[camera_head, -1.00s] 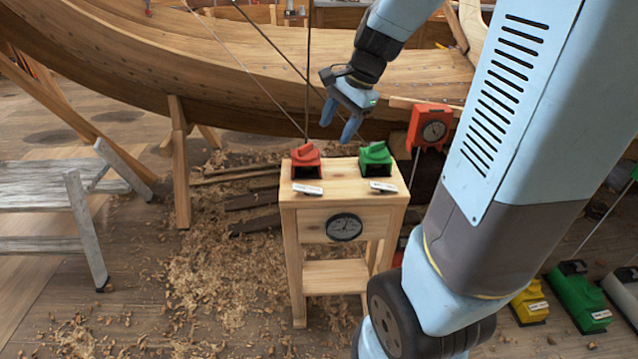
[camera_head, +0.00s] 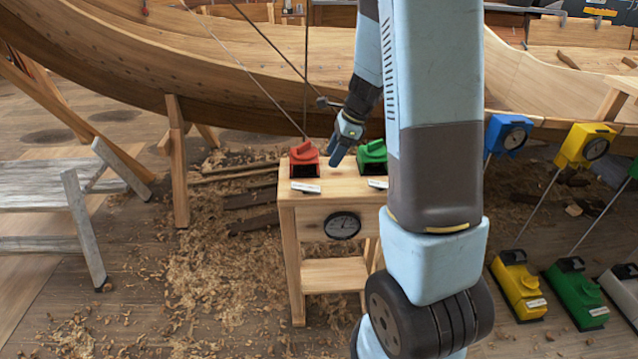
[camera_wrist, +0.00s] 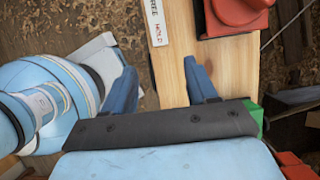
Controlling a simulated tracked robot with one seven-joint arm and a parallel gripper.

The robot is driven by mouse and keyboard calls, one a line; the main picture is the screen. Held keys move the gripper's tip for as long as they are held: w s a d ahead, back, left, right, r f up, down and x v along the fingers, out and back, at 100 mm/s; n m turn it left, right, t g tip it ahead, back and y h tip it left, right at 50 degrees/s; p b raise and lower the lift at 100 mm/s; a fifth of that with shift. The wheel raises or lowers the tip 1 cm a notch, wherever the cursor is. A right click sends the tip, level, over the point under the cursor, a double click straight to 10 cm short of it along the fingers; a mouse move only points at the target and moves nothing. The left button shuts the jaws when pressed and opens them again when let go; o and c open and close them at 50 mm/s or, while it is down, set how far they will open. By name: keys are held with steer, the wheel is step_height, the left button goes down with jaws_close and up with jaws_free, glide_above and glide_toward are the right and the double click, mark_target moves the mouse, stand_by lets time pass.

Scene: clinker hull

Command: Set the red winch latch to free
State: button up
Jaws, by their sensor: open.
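The red winch latch (camera_head: 304,160) sits on the left of the wooden stand's top (camera_head: 340,185). It has a raised red handle, and its setting cannot be read from here. In the wrist view the red latch (camera_wrist: 238,14) is at the upper right, partly cut off, beside a white label (camera_wrist: 157,24) on which "HOLD" and part of "FREE" show. My gripper (camera_head: 336,158) is open and empty, just right of the red latch in the head view.
A green latch (camera_head: 372,157) stands just right of my gripper, partly hidden by my arm. A black dial (camera_head: 342,225) is on the stand's front. The boat hull (camera_head: 240,75) rises behind, with lines slanting down near the stand. A grey trestle (camera_head: 60,185) stands left.

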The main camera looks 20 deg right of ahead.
mark_target(316, 188)
steer(key=x, duration=1.1)
steer(key=shift+a+f, duration=0.15)
steer(key=shift+f, duration=0.2)
steer(key=shift+c, duration=0.2)
